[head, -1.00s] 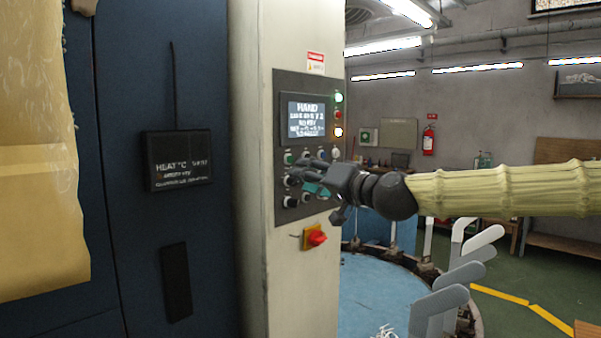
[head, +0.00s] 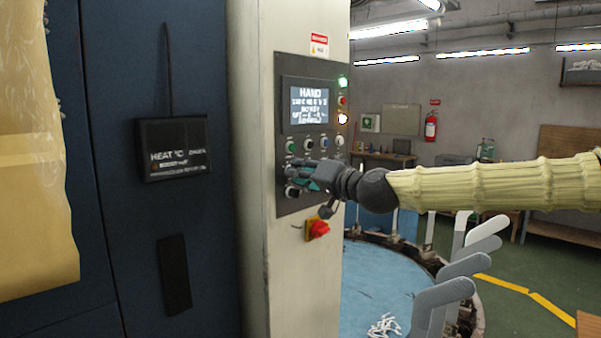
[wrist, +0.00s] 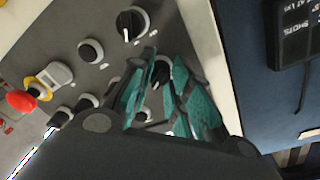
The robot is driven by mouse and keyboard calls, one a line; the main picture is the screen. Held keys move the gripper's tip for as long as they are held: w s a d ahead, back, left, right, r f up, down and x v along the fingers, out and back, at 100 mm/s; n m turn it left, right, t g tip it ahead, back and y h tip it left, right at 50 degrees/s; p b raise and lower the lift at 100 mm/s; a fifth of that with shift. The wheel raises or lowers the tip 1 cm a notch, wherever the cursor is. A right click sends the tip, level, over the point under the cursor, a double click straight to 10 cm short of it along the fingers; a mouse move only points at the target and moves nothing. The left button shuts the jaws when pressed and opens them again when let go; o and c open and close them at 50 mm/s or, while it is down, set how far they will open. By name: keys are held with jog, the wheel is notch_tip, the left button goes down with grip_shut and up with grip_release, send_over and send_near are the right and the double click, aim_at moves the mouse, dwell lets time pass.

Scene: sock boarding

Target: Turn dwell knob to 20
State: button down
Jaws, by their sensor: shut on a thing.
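My gripper (head: 298,175) is at the lower part of the grey control panel (head: 283,140) in the head view. In the wrist view its teal-padded fingers (wrist: 167,68) are closed in around a dark round knob (wrist: 161,72), which is partly hidden between them. I cannot read a dwell label or the knob's setting. Another black knob with a white pointer line (wrist: 131,22) sits beyond the fingertips, clear of them. In the head view a black knob (head: 292,191) shows just below the fingers.
The panel's screen (head: 309,105) reads HAND. A red mushroom button (wrist: 20,101) is at left in the wrist view. Grey sock forms (head: 446,291) stand at lower right.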

jog(key=shift+d+r, duration=0.1)
jog(key=shift+b, duration=0.45)
jog(key=shift+r+n+y+b, duration=0.15)
jog(key=shift+n+y+b, duration=0.15)
jog(key=shift+n+b, duration=3.3)
jog(key=shift+r+n+y+b, duration=0.1)
jog(key=shift+n+y+b, duration=0.2)
jog(key=shift+n+b, duration=3.3)
jog(key=shift+n+p, duration=0.9)
jog(key=shift+n, duration=0.2)
